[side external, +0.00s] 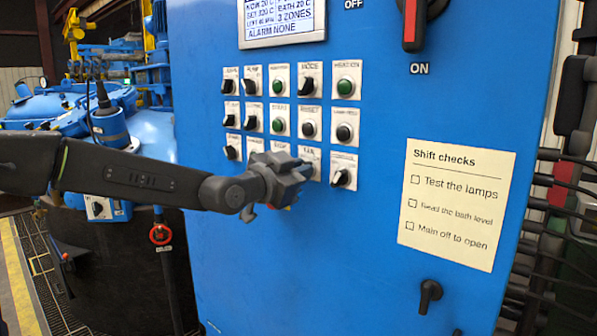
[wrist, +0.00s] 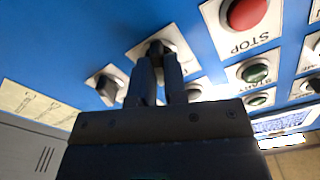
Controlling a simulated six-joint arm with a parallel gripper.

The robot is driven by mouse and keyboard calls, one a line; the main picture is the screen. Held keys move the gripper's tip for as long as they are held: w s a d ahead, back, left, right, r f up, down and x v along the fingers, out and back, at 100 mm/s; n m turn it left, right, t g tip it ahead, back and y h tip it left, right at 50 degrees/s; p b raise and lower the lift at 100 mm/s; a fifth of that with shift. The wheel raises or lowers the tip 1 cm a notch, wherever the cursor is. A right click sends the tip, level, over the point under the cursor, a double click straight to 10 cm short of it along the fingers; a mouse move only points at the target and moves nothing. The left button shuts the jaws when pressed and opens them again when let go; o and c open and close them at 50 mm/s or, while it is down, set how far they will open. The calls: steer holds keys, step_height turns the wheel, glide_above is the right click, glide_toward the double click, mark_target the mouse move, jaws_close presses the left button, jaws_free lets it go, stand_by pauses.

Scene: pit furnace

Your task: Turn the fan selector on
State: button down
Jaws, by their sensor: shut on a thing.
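The fan selector (side external: 311,156) is in the bottom row of the blue panel, its plate partly showing in the side view; the label seems to read FAN. My gripper (side external: 299,173) is at the panel there and hides the knob. In the wrist view my gripper (wrist: 163,60) has both fingers close together on the black knob of a selector (wrist: 155,46) beside the red STOP button (wrist: 246,12). This fits the fan selector, but its label is not legible in the wrist view. The knob's exact angle is hidden by the fingers.
Another black selector (side external: 342,177) sits just right of my gripper and shows in the wrist view (wrist: 107,86). Rows of selectors and green buttons (side external: 278,126) lie above. A main switch handle (side external: 414,25), a notice (side external: 457,205) and a lower black handle (side external: 429,294) are further right.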

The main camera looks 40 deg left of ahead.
steer(key=shift+m, duration=0.6)
steer(key=c, duration=1.2)
jaws_free()
steer(key=shift+o, duration=0.2)
steer(key=shift+s, duration=0.1)
steer(key=s, duration=1.3)
steer(key=shift+s, duration=0.35)
